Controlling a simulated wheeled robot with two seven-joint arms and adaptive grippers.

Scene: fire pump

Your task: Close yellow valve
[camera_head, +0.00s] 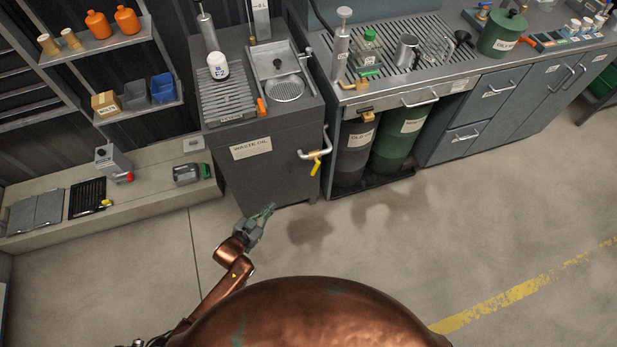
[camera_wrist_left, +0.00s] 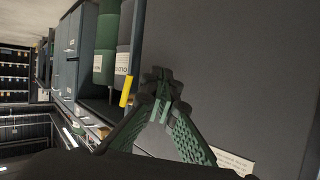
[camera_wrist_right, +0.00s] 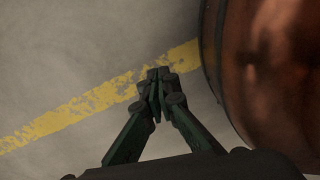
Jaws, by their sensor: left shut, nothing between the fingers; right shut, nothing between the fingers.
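The yellow valve handle (camera_head: 315,168) hangs below a metal pipe on the right side of the dark waste oil cabinet (camera_head: 260,180). In the left wrist view the yellow handle (camera_wrist_left: 126,91) shows just left of the fingertips, farther off. My left gripper (camera_head: 268,210) is shut and empty, low in front of the cabinet, apart from the valve and to its left. It also shows in the left wrist view (camera_wrist_left: 160,82). My right gripper (camera_wrist_right: 157,78) is shut and empty over bare floor; the head view does not show it.
A grey workbench (camera_head: 400,90) with a green drum (camera_head: 398,140) under it stands right of the cabinet. A low concrete ledge (camera_head: 150,200) with cans lies to the left. The floor in front is clear, with a worn yellow line (camera_head: 520,290).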

